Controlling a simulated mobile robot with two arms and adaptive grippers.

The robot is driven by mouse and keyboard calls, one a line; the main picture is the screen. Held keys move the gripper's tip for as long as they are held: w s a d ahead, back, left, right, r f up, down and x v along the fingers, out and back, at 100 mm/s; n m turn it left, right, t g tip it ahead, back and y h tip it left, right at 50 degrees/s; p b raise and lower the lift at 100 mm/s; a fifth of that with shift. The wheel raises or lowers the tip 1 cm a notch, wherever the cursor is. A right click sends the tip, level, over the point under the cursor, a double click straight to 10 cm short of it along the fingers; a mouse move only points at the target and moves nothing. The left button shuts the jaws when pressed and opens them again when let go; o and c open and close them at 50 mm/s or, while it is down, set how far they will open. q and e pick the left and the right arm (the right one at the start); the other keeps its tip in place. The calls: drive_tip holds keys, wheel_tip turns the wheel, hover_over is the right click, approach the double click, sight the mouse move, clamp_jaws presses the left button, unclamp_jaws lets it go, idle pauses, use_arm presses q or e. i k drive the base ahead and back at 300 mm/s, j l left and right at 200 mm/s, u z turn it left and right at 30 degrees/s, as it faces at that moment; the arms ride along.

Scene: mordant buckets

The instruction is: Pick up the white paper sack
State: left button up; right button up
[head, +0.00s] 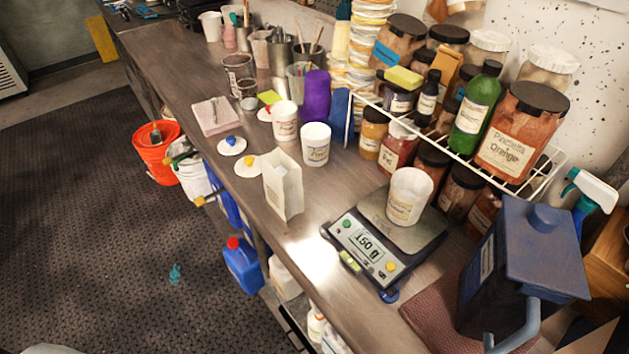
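The white paper sack (283,188) stands upright on the steel counter (215,150), near its front edge at the middle of the head view. It is open at the top, and its contents cannot be made out. Two white tubs with labels, one (316,146) behind it to the right and one (285,122) further back, stand close by. Neither of my grippers shows in this view, and nothing is touching the sack.
A scale (375,245) reading 150 g bears a white cup (408,195) to the sack's right. A wire rack (470,160) with jars stands behind. A dark blue container (525,265) fills the right front. Round lids (248,165) lie left of the sack.

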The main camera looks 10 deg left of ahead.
sight(282, 182)
drive_tip(key=i+j+z, duration=0.15)
drive_tip(key=j+z, duration=0.25)
drive_tip(key=j, duration=0.45)
drive_tip(key=j+z, duration=0.45)
drive_tip(key=j, duration=0.4)
